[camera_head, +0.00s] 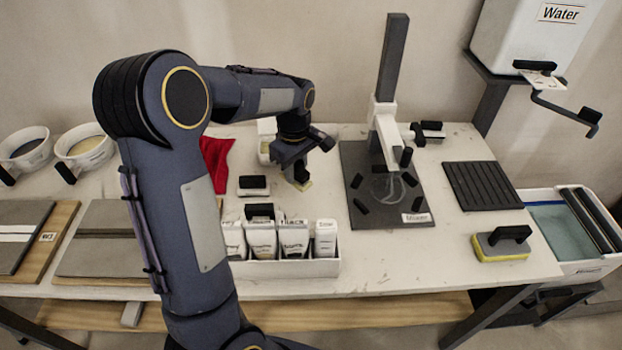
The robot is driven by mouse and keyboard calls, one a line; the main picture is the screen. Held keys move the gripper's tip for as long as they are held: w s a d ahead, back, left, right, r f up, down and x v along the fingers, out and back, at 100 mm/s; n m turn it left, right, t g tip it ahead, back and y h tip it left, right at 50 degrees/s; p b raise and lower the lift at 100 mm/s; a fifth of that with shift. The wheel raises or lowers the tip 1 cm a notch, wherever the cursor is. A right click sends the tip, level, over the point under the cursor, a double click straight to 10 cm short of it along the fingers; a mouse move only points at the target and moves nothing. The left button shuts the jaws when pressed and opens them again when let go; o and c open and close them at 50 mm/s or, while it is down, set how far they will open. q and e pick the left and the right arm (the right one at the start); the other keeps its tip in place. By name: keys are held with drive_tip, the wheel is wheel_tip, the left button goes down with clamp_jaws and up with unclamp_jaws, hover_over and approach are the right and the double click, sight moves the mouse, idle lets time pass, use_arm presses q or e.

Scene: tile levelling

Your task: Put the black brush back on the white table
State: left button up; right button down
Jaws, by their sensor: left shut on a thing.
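My left arm comes in from the left and reaches over the white table (400,275). My left gripper (297,168) points down above the back middle of the table and is shut on a small dark thing with a pale yellowish lower edge, which I take to be the black brush (302,184). The gripper hides most of it. I cannot tell whether its lower edge touches the table. My right gripper is not in view.
A white box of labelled packets (285,268) stands in front of the gripper. A black-handled block (252,186) and red cloth (216,160) lie left of it. The mixer stand (355,212) is close on the right. A sponge float (502,244) lies farther right.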

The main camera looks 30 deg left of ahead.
use_arm(q)
drive_tip(key=w+f, duration=0.5)
drive_tip(key=f, duration=0.1)
drive_tip(key=shift+w, duration=0.4)
drive_tip(key=shift+w+f+p, duration=0.15)
drive_tip(key=shift+f+p, duration=0.15)
drive_tip(key=shift+f, duration=1.4)
drive_tip(key=shift+f, duration=0.15)
drive_tip(key=o, duration=1.1)
drive_tip(key=shift+c, duration=0.2)
